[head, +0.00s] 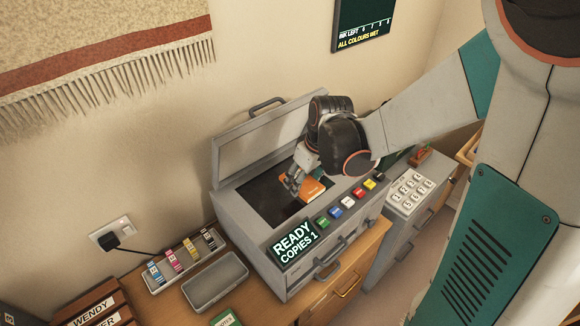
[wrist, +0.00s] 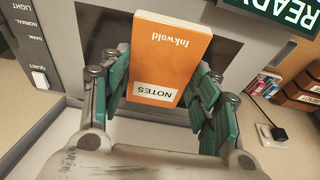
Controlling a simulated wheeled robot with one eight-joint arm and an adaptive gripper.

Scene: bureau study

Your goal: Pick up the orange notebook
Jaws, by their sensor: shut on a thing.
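The orange notebook (head: 313,190) is at the dark glass of the open copier (head: 243,203) in the head view. In the wrist view the notebook (wrist: 172,50) shows its orange cover with "Inkwold" and a white "NOTES" label. My gripper (head: 299,179) is shut on the notebook, with its teal-padded fingers on both sides of it in the wrist view (wrist: 163,82). Whether the notebook touches the glass or is just above it, I cannot tell. My wrist hides part of the copier behind it.
The copier's raised lid (head: 262,139) stands behind the glass. Coloured buttons (head: 347,202) and a "READY COPIES 1" display (head: 295,242) line its front. A grey tray (head: 215,282) and an ink cartridge rack (head: 183,258) sit left; a keypad (head: 410,193) is right.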

